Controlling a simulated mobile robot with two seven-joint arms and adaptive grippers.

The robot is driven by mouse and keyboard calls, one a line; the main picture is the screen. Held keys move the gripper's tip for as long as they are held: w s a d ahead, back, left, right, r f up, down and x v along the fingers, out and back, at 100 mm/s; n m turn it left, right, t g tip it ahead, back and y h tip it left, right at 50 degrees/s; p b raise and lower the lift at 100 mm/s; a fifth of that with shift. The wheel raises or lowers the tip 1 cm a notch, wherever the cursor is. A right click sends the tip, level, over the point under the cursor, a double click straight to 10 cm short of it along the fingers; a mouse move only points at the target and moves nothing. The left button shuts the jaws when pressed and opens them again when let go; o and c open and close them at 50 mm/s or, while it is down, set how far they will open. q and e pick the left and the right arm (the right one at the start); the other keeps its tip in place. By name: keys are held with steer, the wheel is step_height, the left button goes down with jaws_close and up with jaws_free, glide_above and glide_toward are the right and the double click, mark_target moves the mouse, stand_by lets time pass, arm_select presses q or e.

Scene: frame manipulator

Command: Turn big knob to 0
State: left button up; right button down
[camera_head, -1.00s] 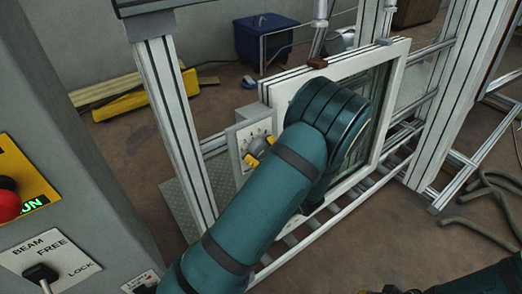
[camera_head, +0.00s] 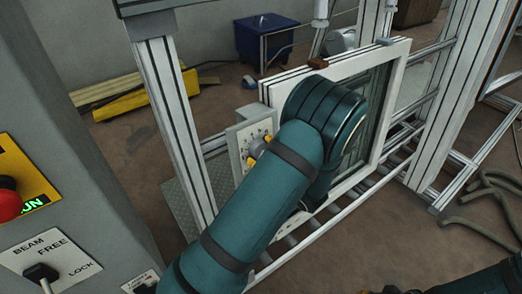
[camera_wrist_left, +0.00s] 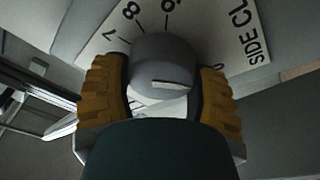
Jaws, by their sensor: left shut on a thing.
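The big knob (camera_wrist_left: 165,68) is round and grey with a pale pointer line. It sits on a white dial plate (camera_wrist_left: 93,50) with black numbers and "SIDE CL" lettering, partly hidden in the left wrist view. The pointer line lies nearly level toward the right; the exact number it marks is unclear. My left gripper (camera_wrist_left: 160,92) is shut on the knob, one yellow-orange finger on each side. In the head view, my left gripper (camera_head: 258,151) is at the dial plate (camera_head: 243,133), mostly behind my forearm. Part of my right gripper (camera_head: 390,290) shows at the bottom edge.
A white window frame (camera_head: 400,75) stands right of the dial in a metal frame (camera_head: 172,100). A grey control cabinet (camera_head: 70,130) with a red button (camera_head: 8,205) and a lever (camera_head: 40,272) is close on the left. Hoses (camera_head: 485,190) lie on the floor at right.

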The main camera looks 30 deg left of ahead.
arm_select(q)
steer(key=o, duration=1.2)
steer(key=shift+s+f, duration=0.1)
steer(key=shift+o, duration=0.2)
steer(key=shift+d, duration=0.1)
steer(key=v, duration=1.1)
steer(key=shift+d, duration=0.4)
steer(key=shift+s+f, duration=0.1)
